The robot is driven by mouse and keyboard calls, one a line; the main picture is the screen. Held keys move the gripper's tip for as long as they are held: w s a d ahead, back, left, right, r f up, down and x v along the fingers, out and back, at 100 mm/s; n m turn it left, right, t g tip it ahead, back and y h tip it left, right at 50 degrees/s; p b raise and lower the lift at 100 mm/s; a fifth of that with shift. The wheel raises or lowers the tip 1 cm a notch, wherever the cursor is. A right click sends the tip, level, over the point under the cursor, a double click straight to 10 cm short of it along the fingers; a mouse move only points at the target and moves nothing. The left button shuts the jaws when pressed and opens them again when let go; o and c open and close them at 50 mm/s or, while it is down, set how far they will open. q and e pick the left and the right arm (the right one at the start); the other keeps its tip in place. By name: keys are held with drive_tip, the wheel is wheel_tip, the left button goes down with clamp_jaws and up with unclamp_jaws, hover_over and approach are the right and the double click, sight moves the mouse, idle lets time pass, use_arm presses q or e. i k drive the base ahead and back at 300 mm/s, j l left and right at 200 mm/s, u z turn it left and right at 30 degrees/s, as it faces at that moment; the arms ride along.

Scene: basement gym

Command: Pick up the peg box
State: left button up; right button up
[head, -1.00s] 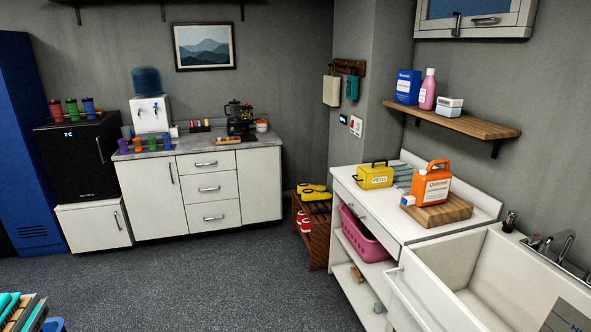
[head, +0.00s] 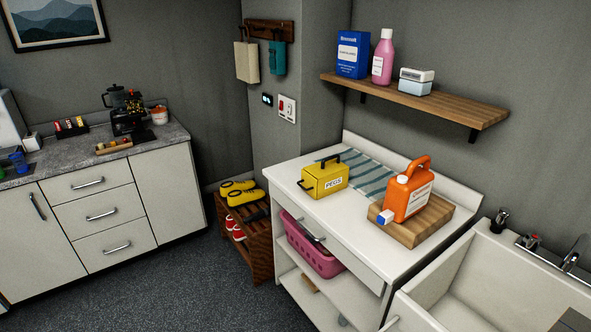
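Neither of my grippers shows in the head view.
An orange jug (head: 408,196) stands on a wooden board (head: 418,230) right of the box. A wooden shelf (head: 430,103) hangs above. A pink basket (head: 312,257) sits below the countertop. A sink (head: 480,285) is at right, a shoe rack (head: 258,250) at left. Grey floor lies in front.

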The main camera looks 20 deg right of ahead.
sight(331, 175)
drive_tip(key=i+z, duration=0.3)
drive_tip(key=i+j+z, duration=0.3)
drive_tip(key=i, duration=0.2)
drive_tip(key=i+j+z, duration=0.5)
drive_tip(key=z, duration=0.2)
drive_tip(key=i+j+z, duration=0.45)
drive_tip(key=z, duration=0.3)
drive_tip(key=j, duration=0.1)
